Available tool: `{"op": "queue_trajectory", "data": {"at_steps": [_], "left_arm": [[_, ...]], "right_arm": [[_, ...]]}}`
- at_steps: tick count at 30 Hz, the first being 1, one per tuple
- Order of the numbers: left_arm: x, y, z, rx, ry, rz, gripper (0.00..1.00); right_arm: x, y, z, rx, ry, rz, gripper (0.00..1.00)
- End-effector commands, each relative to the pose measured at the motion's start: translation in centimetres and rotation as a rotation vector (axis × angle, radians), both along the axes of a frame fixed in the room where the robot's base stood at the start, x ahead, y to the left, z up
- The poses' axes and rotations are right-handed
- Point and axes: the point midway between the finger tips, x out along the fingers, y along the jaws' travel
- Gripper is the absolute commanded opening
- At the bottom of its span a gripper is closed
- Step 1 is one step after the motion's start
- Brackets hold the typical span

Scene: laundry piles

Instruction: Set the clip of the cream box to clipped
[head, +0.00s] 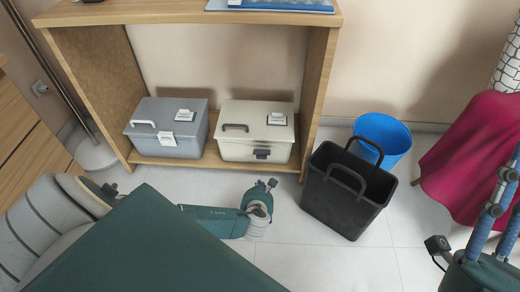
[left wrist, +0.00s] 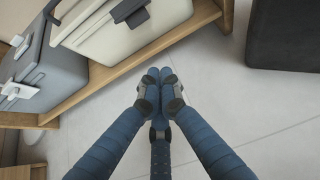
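The cream box (head: 238,149) stands on the low shelf board, lid down, with a dark handle on top. Its dark clip (head: 262,154) is on the front face; I cannot tell whether it is fastened. In the left wrist view the cream box (left wrist: 125,38) and its clip (left wrist: 130,12) are at the top. My left gripper (head: 270,183) is in front of and below the box, apart from it. In the left wrist view its blue fingers (left wrist: 159,73) meet at the tips with nothing between them.
A grey box (head: 190,144) with a white clip stands left of the cream box. The wooden shelf unit (head: 317,90) encloses both. A black basket (head: 340,205) and a blue bin (head: 397,140) stand to the right.

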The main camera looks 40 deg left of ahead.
Motion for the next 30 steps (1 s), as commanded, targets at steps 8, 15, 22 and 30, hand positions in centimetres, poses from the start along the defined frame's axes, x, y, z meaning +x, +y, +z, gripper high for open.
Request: {"op": "queue_trajectory", "data": {"at_steps": [8, 15, 22, 30], "left_arm": [[-0.3, -0.2, 0.1, 0.0, 0.0, -0.001, 0.0], [-0.3, -0.3, -0.1, 0.001, -0.003, -0.001, 0.0], [-0.1, -0.9, -2.9, 0.028, -0.073, -0.008, 0.0], [-0.1, -0.5, -4.4, 0.104, -0.184, -0.004, 0.0]], "right_arm": [[0.8, 0.1, -0.6, -0.014, 0.043, -0.003, 0.35], [0.7, 0.1, -0.6, -0.011, 0.031, -0.002, 0.35], [-2.2, -0.4, 0.5, 0.035, -0.192, 0.006, 0.35], [-8.3, -1.4, 2.3, 0.109, -0.532, 0.025, 0.35]]}}
